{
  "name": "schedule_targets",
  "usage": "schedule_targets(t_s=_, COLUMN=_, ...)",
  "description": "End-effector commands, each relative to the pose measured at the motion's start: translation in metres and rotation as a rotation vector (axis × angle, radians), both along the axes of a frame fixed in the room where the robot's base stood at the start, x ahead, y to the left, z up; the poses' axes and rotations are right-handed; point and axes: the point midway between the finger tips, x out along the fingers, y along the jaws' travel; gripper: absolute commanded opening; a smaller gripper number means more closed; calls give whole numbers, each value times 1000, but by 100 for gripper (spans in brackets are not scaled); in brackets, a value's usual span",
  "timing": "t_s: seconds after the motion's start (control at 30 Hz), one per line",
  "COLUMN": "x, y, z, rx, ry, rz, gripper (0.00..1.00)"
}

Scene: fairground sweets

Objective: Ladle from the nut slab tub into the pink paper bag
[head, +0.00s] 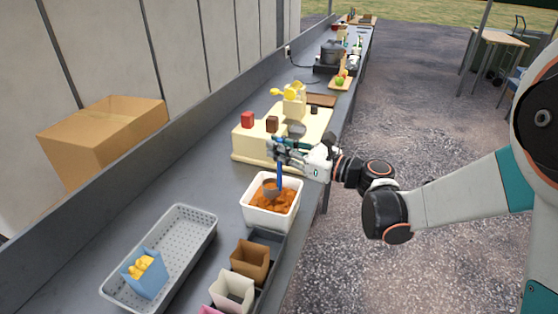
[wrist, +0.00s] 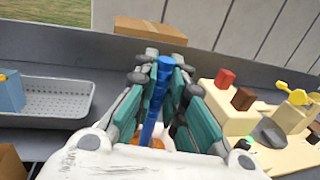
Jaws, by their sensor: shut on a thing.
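The white square tub (head: 250,212) holds orange-brown pieces, likely the nut slab. My gripper (head: 283,150) is above its far side, shut on the blue handle of a ladle (head: 279,175). The ladle stands nearly upright, with its grey bowl at the surface of the pieces; how deep it sits is unclear. In the wrist view the blue handle (wrist: 156,100) runs between the teal fingers (wrist: 163,75), and the bowl is hidden. A pink paper bag (head: 209,310) shows only as a sliver at the bottom edge of the head view.
A cream bag (head: 232,290) and a brown bag (head: 250,262) stand in a dark holder nearer than the tub. A grey perforated tray (head: 190,235) holds a blue bag (head: 146,276). A cream stand (head: 250,150) with coloured blocks is behind the tub. A cardboard box (head: 105,135) is at left.

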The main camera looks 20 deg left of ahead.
Motion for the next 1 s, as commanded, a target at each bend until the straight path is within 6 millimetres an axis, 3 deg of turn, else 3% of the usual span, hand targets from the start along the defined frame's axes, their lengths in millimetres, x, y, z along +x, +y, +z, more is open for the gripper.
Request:
schedule_targets(t_s=0.03, x=0, y=0, z=21, rx=0, ry=0, rz=0, gripper=0)
schedule_targets(t_s=0.1, x=0, y=0, z=40, rx=0, ry=0, rz=0, gripper=0)
schedule_targets(t_s=0.4, x=0, y=0, z=99, rx=0, ry=0, rz=0, gripper=0)
schedule_targets(t_s=0.6, x=0, y=0, z=114, rx=0, ry=0, rz=0, gripper=0)
schedule_targets(t_s=1.0, x=0, y=0, z=115, rx=0, ry=0, rz=0, gripper=0)
